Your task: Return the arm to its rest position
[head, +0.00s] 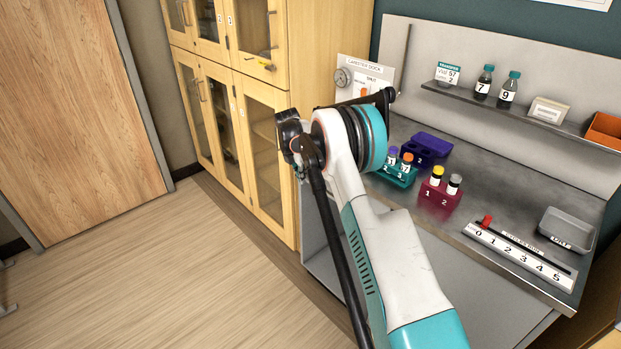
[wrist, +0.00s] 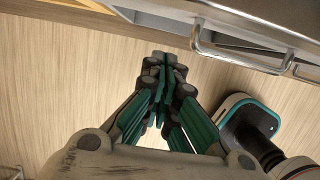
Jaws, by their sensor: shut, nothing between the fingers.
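My arm (head: 385,240) rises from the bottom of the head view and bends at a white and teal joint in front of the bench. My gripper (wrist: 167,72) shows in the wrist view, with its green fingers together and nothing between them. It points down over the bare wooden floor, apart from any object. In the head view I cannot make out the fingers.
The grey bench (head: 410,205) at right holds a teal rack (head: 396,176), a maroon rack (head: 440,197), a purple rack (head: 432,143), a numbered slider (head: 520,256) and a grey tray (head: 568,230). Wooden cabinets (head: 235,100) stand behind.

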